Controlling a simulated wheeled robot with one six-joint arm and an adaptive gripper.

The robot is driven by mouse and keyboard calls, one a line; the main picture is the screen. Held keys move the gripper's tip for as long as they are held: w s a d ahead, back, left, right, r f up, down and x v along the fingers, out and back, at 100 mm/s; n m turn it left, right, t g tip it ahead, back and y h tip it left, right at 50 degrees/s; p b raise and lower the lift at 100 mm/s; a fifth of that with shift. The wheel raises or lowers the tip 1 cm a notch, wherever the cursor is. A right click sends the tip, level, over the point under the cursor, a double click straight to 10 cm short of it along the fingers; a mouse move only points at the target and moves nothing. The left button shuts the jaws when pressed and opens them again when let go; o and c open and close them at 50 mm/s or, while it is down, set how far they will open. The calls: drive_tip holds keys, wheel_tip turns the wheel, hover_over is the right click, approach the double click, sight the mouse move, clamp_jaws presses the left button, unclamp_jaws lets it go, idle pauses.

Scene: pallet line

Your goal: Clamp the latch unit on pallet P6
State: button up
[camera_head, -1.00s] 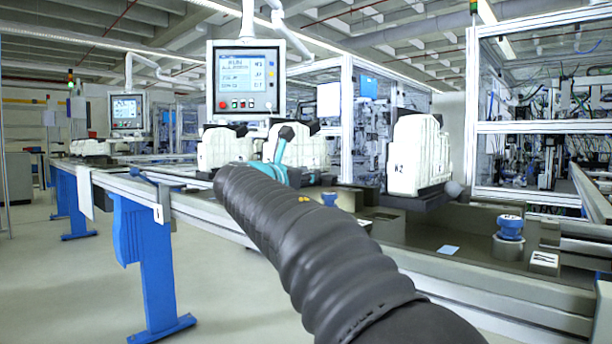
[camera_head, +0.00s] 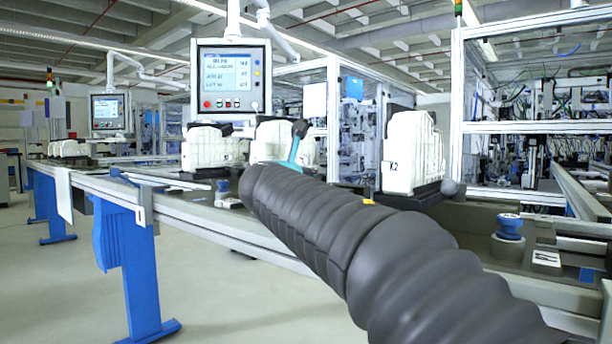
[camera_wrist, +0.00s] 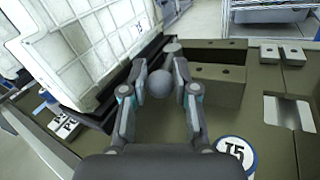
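In the wrist view a white ribbed block (camera_wrist: 85,50) sits tilted in the picture on a dark carrier, with a small label I cannot read. A grey ball knob (camera_wrist: 160,84) stands at the carrier's near corner. My gripper (camera_wrist: 164,72) is open, with one finger on each side of the knob; I cannot tell whether they touch it. White blocks stand along the line: one at left (camera_head: 212,148), one partly behind my arm (camera_head: 270,142), and one marked K2 (camera_head: 412,152). I cannot make out a P6 mark.
A blue-rimmed round disc (camera_wrist: 236,152) with a printed mark lies right of my gripper. An olive raised block (camera_wrist: 215,72) stands beyond the knob. The head view shows a blue knob (camera_head: 509,226), a screen panel (camera_head: 230,77) and the conveyor's blue leg (camera_head: 138,260).

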drive_tip(key=shift+o, duration=1.4)
drive_tip(key=shift+s, duration=0.1)
drive_tip(key=v, duration=1.1)
drive_tip(key=shift+s+a, duration=0.15)
drive_tip(key=shift+s, duration=0.2)
